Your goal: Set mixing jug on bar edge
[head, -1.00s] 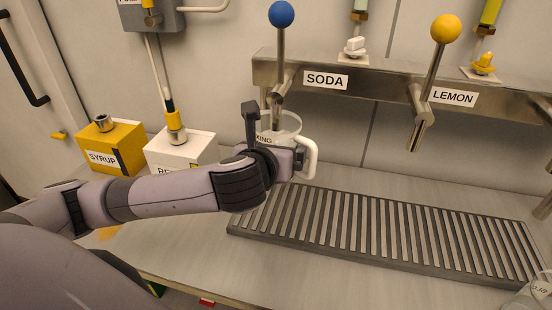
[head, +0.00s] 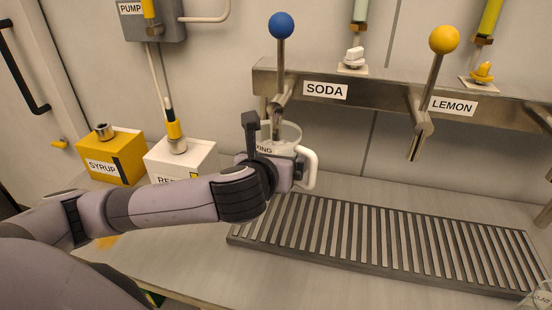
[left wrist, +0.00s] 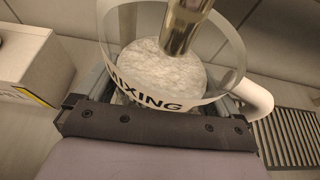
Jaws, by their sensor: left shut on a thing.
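The mixing jug (head: 287,133) is a clear jug with a white handle and a MIXING label, partly hidden behind my left gripper (head: 284,166). My left gripper is shut on the jug and holds it under the SODA tap, near the left end of the drip grate. In the left wrist view the jug (left wrist: 222,62) shows pale, bubbly contents, and the metal spout (left wrist: 184,25) reaches over its mouth. The bar top (head: 180,262) is bare at the front left. My right gripper is not in view.
The drip grate (head: 380,240) runs to the right. A yellow SYRUP box (head: 108,160) and a white box (head: 180,158) stand at the left. The LEMON tap (head: 420,135) hangs over the grate. A clear container (head: 540,297) shows at the lower right edge.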

